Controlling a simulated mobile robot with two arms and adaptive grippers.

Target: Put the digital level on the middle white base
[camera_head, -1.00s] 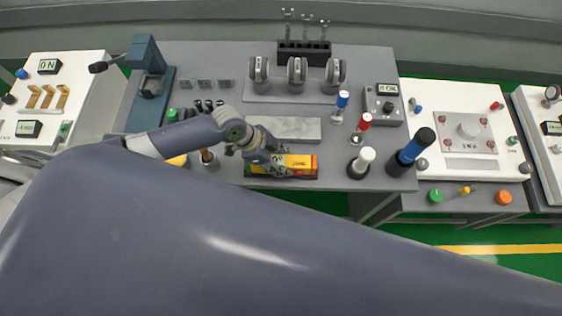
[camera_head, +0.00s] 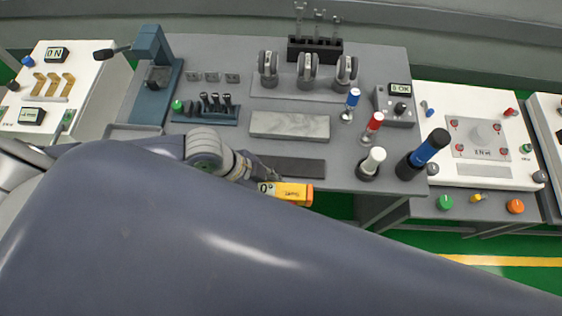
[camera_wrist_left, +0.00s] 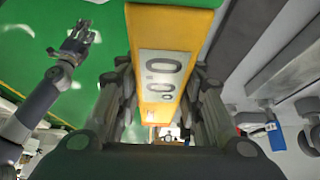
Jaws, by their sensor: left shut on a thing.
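White-topped (camera_head: 372,161), red-topped (camera_head: 372,127) and blue-topped (camera_head: 350,103) posts stand right of the block. A black and blue cylinder (camera_head: 424,153) stands at the front right. Dark levers (camera_head: 215,104) stand left. Three round discs (camera_head: 307,70) stand behind. My large arm link hides the foreground.

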